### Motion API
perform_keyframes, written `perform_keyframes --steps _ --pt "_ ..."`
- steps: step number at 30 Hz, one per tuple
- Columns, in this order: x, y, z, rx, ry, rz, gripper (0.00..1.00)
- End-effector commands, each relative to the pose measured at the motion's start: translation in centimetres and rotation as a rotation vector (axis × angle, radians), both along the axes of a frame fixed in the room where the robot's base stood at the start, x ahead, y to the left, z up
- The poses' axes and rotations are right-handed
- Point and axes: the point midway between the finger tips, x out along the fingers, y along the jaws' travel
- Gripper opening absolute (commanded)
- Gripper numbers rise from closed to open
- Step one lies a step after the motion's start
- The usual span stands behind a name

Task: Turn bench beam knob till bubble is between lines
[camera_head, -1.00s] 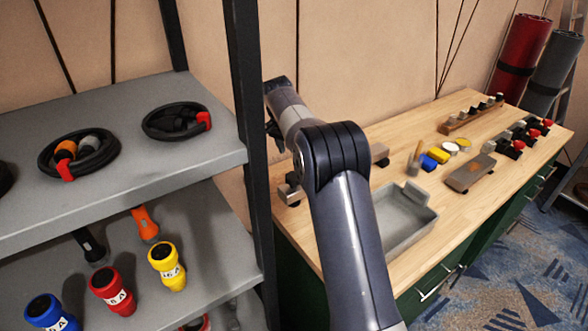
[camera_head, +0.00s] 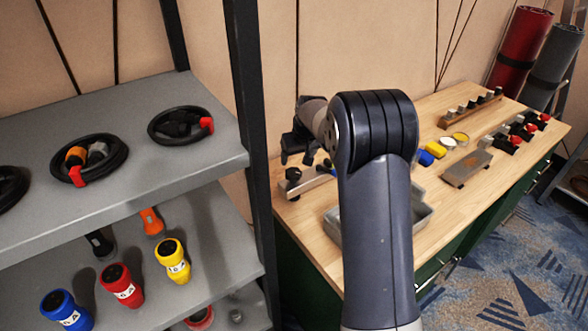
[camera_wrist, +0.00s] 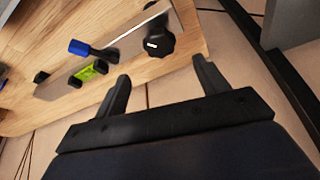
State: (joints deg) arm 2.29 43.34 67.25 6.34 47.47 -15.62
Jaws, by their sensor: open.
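In the wrist view the beam (camera_wrist: 128,42) is a long pale metal bar on the wooden bench. A black knob (camera_wrist: 154,38) with a white mark sits near one end of it. A yellow-green level vial (camera_wrist: 90,72) lies beside the bar between black mounts; its bubble and lines are too small to read. My gripper (camera_wrist: 163,72) is open and empty, its fingertips just short of the knob and the vial. In the head view the beam's end (camera_head: 290,188) shows at the bench's left edge, the rest partly hidden by my arm. My gripper (camera_head: 296,150) is above it, partly hidden.
A blue-headed tool (camera_wrist: 80,47) lies across the bar in the wrist view. A grey tray (camera_head: 424,212) stands partly behind my arm. A shelf (camera_head: 205,165) with coiled cables and coloured torches stands close on the left. Several small items stand farther along the wooden bench (camera_head: 450,215).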

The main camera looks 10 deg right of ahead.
Motion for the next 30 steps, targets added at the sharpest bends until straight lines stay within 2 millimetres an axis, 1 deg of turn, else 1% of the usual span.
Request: perform_keyframes --steps 6,9,15,21,29,30 --pt "1.4 0.3 -3.6 0.000 0.006 -0.001 0.69" --pt "2.1 0.4 -5.1 0.000 0.005 -0.001 0.69" --pt "3.1 0.6 -7.5 0.000 0.002 0.000 0.69" --pt "3.5 0.7 -8.5 0.000 0.002 0.000 0.69" --pt "3.5 0.7 -8.7 0.000 0.001 -0.001 0.69" --pt "3.5 0.6 -8.7 0.000 0.001 -0.001 0.68"
